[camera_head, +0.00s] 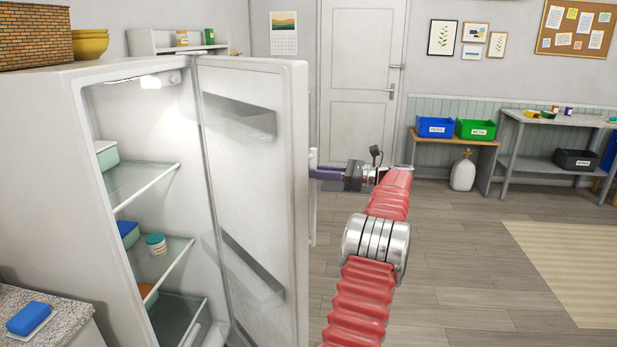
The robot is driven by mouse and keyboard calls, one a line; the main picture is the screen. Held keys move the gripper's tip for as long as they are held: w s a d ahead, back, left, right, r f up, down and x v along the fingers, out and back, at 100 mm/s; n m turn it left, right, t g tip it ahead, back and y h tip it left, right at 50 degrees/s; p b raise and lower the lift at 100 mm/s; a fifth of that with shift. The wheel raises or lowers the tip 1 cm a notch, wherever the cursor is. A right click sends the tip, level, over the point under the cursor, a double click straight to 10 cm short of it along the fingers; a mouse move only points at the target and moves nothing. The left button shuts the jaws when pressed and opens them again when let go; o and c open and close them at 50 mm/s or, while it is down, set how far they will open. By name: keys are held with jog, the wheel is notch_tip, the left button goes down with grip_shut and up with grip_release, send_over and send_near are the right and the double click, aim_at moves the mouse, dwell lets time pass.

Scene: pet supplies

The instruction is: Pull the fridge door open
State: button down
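The white fridge (45,150) stands at the left. Its door (255,190) is swung wide open, showing the lit inside with glass shelves and a few containers. The door handle (312,225) is a pale vertical bar on the outer side, seen edge-on at the door's right edge. My gripper (318,173) is at the upper part of the handle, reaching it from the right. Its fingertips are partly hidden by the door edge and handle, so I cannot tell whether they are closed on the handle.
A counter (75,305) with a blue sponge (29,314) is at lower left. A wicker basket (35,35) and yellow bowls (90,43) sit on the fridge. A bench (455,140) with blue and green bins stands at the back.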

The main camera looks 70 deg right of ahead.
jog(key=shift+s+d, duration=0.2)
jog(key=shift+d, duration=0.35)
jog(key=shift+s+d, duration=0.15)
jog(key=shift+d, duration=0.35)
jog(key=c, duration=1.6)
grip_release()
jog(key=shift+c, duration=0.2)
